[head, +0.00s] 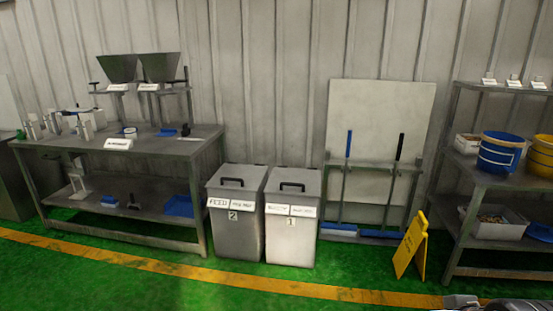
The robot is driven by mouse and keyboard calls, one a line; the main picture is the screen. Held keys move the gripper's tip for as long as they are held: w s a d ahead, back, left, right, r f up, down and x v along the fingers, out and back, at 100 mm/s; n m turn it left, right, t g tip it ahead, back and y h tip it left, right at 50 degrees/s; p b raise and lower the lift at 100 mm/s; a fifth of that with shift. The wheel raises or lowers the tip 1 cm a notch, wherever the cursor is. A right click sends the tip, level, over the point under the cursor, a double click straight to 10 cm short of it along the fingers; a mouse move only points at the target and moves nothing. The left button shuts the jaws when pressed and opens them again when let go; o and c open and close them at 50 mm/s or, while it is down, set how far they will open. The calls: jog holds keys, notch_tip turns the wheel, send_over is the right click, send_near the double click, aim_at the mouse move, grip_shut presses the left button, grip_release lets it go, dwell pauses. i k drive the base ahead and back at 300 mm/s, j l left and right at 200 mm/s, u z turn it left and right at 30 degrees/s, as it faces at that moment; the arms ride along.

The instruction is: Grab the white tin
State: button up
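A small white round container (130,132), which looks like the white tin, stands on the grey metal workbench (185,146) at the left, behind a white label plate. It is small in view, so its details cannot be made out. Nothing holds it. A grey and dark part that appears to be my arm shows at the bottom right edge, far from the bench. My gripper's fingers are not in view.
Metal canisters (54,124) and a small dark item (185,130) share the benchtop. A yellow floor sign (410,246) and a shelf rack (455,225) stand farther right. The green floor in front is clear.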

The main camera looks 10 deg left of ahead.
aim_at(130, 133)
jog(key=i+u, duration=0.4)
jog(key=i, duration=0.15)
jog(key=i+u, duration=0.35)
jog(key=i, duration=0.2)
jog(key=i+l+u, duration=0.4)
jog(key=i, duration=0.15)
jog(key=i+j+u, duration=0.3)
jog(key=i, duration=0.25)
jog(key=i+u, duration=0.3)
jog(key=i, duration=0.25)
jog(key=i+j+z, duration=0.15)
jog(key=i, duration=0.25)
jog(key=i+j+z, duration=0.15)
jog(key=i+j, duration=0.15)
jog(key=i, duration=0.1)
